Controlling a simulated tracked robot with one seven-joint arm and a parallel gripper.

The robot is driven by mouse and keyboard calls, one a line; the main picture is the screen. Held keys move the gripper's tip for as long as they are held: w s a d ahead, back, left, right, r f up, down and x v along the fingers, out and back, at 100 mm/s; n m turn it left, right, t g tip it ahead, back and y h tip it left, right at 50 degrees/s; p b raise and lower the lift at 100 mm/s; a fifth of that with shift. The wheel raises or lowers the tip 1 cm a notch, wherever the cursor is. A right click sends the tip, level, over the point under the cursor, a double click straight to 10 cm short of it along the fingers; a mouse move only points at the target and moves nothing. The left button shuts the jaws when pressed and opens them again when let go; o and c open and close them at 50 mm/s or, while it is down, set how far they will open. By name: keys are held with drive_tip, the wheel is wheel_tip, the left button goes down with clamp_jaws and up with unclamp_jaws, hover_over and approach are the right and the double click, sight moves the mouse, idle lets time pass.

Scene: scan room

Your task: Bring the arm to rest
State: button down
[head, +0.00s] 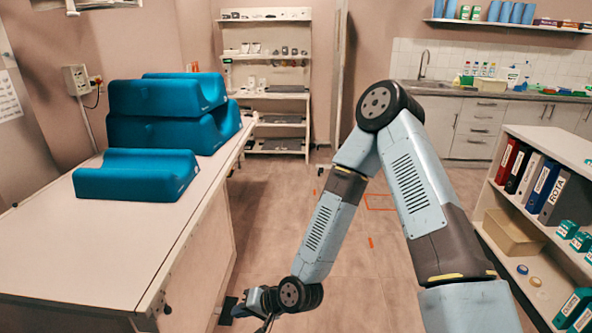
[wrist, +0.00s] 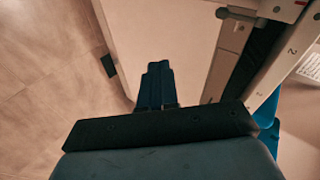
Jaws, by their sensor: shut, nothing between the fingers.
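My arm (head: 415,170) rises from the lower right, bends at a high elbow and reaches down to the left. My gripper (wrist: 158,70) shows in the wrist view with its fingers together and nothing between them. In the head view the wrist hangs low beside the near right end of the table, and the fingertips are mostly cut off by the bottom edge. The gripper appears apart from the table.
A long white table (head: 75,250) at left bears several blue foam supports (head: 135,175). At right, a low shelf (head: 560,145) holds binders and small boxes. Open shelving (head: 265,95) and a sink counter (head: 440,90) stand behind. Floor (head: 375,255) around the arm is mostly clear.

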drive_tip(key=w+d+r+n+t+h, duration=0.1)
drive_tip(key=w+d+r+h, duration=0.35)
drive_tip(key=d+r, duration=0.7)
drive_tip(key=w+d+r+n+t+h, duration=0.15)
drive_tip(key=w+d+r+h, duration=0.35)
drive_tip(key=d+r, duration=0.7)
drive_tip(key=s+d+r+m, duration=0.2)
drive_tip(key=s+d+r, duration=0.4)
drive_tip(key=d+r, duration=0.4)
drive_tip(key=s+d+r, duration=0.5)
drive_tip(key=s+r, duration=0.4)
drive_tip(key=s, duration=0.3)
drive_tip(key=shift+r+m+t, duration=0.35)
drive_tip(key=c, duration=1.9)
unclamp_jaws()
